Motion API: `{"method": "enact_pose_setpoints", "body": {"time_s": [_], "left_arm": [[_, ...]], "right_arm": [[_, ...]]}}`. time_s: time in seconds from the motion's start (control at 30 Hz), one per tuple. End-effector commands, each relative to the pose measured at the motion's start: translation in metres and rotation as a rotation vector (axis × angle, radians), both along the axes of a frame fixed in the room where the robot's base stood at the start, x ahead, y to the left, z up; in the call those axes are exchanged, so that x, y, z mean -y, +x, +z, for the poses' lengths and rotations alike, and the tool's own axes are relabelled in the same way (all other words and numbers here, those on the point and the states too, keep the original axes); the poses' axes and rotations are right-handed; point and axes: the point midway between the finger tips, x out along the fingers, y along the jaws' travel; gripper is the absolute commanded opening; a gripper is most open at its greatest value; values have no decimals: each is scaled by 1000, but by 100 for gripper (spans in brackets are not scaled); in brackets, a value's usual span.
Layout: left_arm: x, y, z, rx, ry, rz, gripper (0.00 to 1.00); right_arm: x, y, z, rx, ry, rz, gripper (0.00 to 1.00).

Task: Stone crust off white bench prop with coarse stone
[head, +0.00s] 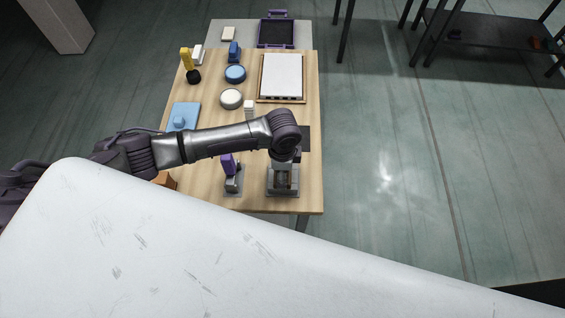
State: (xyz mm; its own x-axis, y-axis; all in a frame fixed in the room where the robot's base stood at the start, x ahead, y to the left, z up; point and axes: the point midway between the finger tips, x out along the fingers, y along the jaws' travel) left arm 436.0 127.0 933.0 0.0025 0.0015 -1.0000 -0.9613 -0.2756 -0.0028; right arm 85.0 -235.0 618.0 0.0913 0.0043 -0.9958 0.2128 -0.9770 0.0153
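My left arm reaches in from the left across the wooden table. Its gripper (284,180) points down over a small grey stand (283,194) near the table's front right. The fingers are small and dark here, so I cannot tell whether they are open, or shut on something. A white upright block (249,105), perhaps the bench prop, stands mid-table just behind my arm, its lower part hidden. A purple-topped tool (228,164) stands on a grey base left of the gripper. I cannot pick out the coarse stone for certain. My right gripper is not in view.
A wooden tray with a white sheet (282,75) lies at the back right of the table (312,130). A purple-handled tray (276,33) sits beyond.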

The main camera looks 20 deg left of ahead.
Motion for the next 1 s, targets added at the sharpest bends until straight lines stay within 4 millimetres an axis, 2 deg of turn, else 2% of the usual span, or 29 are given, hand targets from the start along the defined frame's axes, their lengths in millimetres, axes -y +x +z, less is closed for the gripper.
{"method": "enact_pose_setpoints", "body": {"time_s": [0.5, 1.0], "left_arm": [[0, 2, 0, 2, 0, 1, 38], [-12, 43, -2, 3, 0, 1, 38]], "right_arm": [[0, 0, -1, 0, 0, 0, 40], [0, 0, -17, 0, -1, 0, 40]]}}
